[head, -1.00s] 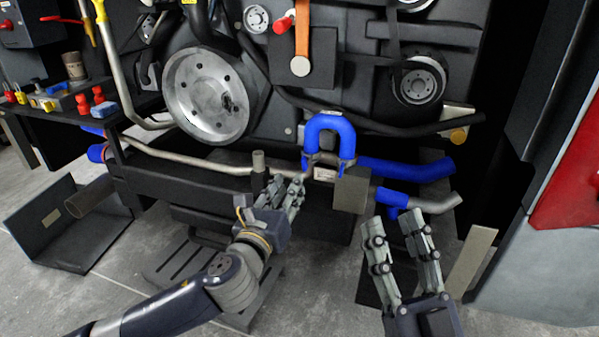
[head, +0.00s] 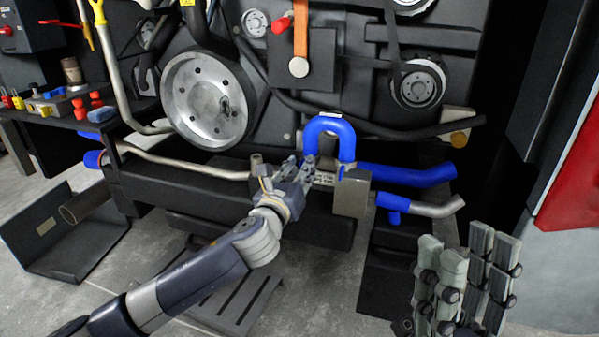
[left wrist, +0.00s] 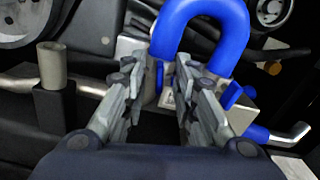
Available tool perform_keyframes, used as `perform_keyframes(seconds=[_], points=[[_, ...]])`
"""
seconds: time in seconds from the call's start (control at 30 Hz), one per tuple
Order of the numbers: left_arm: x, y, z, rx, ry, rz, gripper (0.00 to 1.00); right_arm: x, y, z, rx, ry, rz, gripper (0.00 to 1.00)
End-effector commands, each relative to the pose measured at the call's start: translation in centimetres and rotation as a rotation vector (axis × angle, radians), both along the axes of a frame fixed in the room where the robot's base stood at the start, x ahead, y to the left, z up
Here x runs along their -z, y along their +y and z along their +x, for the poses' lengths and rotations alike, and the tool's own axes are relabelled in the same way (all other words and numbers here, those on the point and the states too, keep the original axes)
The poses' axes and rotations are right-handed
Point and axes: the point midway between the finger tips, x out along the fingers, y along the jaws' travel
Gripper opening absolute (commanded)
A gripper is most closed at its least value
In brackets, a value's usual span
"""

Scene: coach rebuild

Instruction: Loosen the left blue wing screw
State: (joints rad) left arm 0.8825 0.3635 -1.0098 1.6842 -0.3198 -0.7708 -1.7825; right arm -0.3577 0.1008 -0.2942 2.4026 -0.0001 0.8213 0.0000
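A blue U-shaped hose (head: 330,124) rises from a metal fitting under the engine; it also shows in the left wrist view (left wrist: 212,10). In the left wrist view, a small blue piece, seemingly the left wing screw (left wrist: 160,76), shows between my left fingers at the hose's left foot. Another blue wing (left wrist: 232,96) shows right of the right finger. My left gripper (head: 300,164) is open at the left foot of the hose, its fingers either side of the left wing; contact cannot be told. My right gripper (head: 467,262) is open and empty at the lower right.
A grey block (head: 351,194) stands right beside the hose's foot. A short upright pipe stub (left wrist: 52,65) is left of my left fingers. A blue pipe (head: 410,174) runs right. A flywheel (head: 207,98) is above left. The floor in front is partly clear.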

Motion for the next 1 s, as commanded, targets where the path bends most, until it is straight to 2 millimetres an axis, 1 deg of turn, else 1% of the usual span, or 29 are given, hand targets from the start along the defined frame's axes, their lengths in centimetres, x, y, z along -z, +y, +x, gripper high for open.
perform_keyframes(seconds=[0.27, 0.3, 0.37, 0.4, 0.67, 0.77, 0.87, 1.0], points=[[0.0, 0.0, 0.1, -0.001, 0.000, 0.000, 0.27, 0.0, 0.0, -0.1, 0.000, -0.006, 0.002, 0.40], [0.0, 0.0, 0.1, -0.001, 0.000, 0.000, 0.18, 0.0, 0.0, -0.1, 0.000, -0.006, 0.002, 0.40], [0.0, 0.0, 0.1, -0.001, 0.000, 0.000, 0.04, 0.0, 0.0, -0.1, 0.000, -0.006, 0.002, 0.40], [0.0, 0.0, 0.1, -0.001, 0.000, 0.000, 0.00, 0.0, 0.0, -0.1, 0.000, -0.006, 0.002, 0.40], [0.0, 0.0, 0.0, -0.001, 0.001, -0.001, 0.00, -0.1, 0.0, -0.1, 0.000, -0.004, 0.001, 0.40], [0.0, 0.0, 0.0, -0.001, 0.004, -0.008, 0.00, -0.1, 0.1, 0.2, 0.000, 0.010, -0.003, 0.40], [0.0, 0.0, 0.0, -0.001, 0.011, -0.024, 0.00, 0.1, 0.3, 1.3, 0.004, 0.064, -0.020, 0.40], [0.0, 0.1, 0.1, -0.001, 0.025, -0.066, 0.00, 0.7, 0.8, 3.4, 0.010, 0.170, -0.054, 0.40]])
